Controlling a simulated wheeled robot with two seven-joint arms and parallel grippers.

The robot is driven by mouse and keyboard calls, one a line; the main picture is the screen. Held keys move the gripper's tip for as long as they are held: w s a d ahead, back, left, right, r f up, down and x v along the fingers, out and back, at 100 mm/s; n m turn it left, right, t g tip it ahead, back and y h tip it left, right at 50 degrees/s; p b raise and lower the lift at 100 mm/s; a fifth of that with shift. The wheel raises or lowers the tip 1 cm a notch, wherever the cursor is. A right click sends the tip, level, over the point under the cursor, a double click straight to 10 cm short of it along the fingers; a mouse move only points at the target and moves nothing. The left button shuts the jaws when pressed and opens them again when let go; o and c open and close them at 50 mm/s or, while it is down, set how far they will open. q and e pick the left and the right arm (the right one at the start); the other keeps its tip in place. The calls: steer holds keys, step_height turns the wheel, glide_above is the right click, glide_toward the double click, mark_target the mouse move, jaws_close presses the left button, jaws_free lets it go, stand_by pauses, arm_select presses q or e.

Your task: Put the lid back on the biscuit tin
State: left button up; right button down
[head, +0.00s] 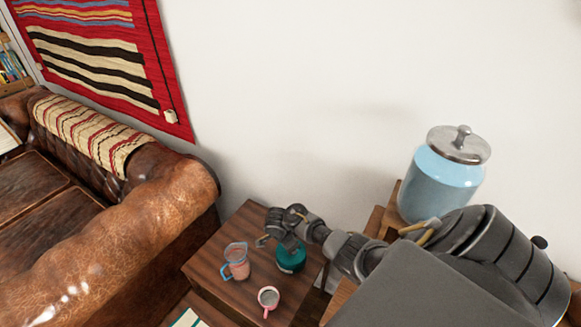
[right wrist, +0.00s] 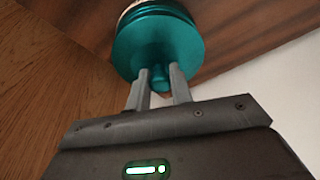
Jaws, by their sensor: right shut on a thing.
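My right gripper (head: 290,243) reaches in from the right over the small wooden table. In the right wrist view its two fingers (right wrist: 160,82) are shut on the knob (right wrist: 158,77) of a round teal lid (right wrist: 158,45). A cream-coloured edge (right wrist: 131,10) shows just beyond the lid, partly hidden by it. In the head view the teal biscuit tin (head: 291,261) stands on the table directly below the gripper, its top partly covered by the hand. I cannot tell whether the lid touches the tin. My left gripper is not in view.
A glass measuring jug (head: 236,264) and a pink mug (head: 268,299) stand left and front of the tin on the wooden table (head: 222,242). A large blue jar (head: 440,185) with a metal lid stands right. A leather sofa (head: 150,215) lies left.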

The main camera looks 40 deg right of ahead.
stand_by(0.6)
stand_by(0.3)
steer(key=c, duration=1.2)
jaws_free()
steer(key=shift+o, duration=0.5)
steer(key=o, duration=0.4)
steer(key=shift+p, duration=0.3)
step_height(320, 180, up, 7)
steer(key=p, duration=0.8)
